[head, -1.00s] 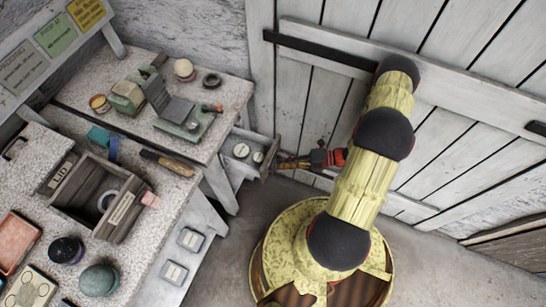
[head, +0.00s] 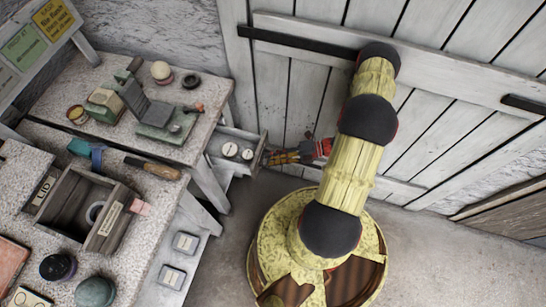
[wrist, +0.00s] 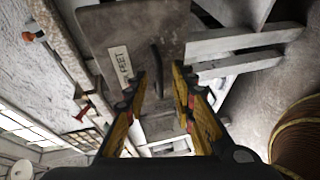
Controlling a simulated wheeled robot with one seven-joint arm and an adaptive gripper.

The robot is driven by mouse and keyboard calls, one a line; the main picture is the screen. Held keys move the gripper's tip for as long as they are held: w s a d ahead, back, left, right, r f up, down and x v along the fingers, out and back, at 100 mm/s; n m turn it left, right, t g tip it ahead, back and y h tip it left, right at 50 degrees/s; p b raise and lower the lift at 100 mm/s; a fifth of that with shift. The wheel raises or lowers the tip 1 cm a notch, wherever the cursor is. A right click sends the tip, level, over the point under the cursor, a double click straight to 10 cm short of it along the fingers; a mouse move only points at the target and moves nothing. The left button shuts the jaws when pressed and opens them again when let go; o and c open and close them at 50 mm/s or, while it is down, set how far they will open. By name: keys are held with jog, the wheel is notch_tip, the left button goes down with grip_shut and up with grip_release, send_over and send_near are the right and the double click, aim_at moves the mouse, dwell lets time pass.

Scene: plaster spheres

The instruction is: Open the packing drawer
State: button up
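The packing drawer (head: 262,150) stands pulled out under the far worktop in the head view, with two round white pieces (head: 230,150) inside. Its grey front (wrist: 120,28) fills the upper middle of the wrist view. It bears a label reading FEET and a dark bar handle (wrist: 155,62). My gripper (wrist: 160,75) has its yellow fingers spread, one on each side of the handle, with gaps visible. In the head view my gripper (head: 270,158) is at the drawer's outer face; its fingertips are hard to make out there.
A wooden box (head: 78,208) stands on the near worktop beside a wood-handled tool (head: 152,167). A grey-green device (head: 160,118) sits on the far worktop. A plank door (head: 420,110) stands behind my arm. Bare floor (head: 440,250) lies at the lower right.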

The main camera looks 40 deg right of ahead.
jog(key=v, duration=1.2)
jog(key=shift+s+f, duration=0.1)
dwell(0.4)
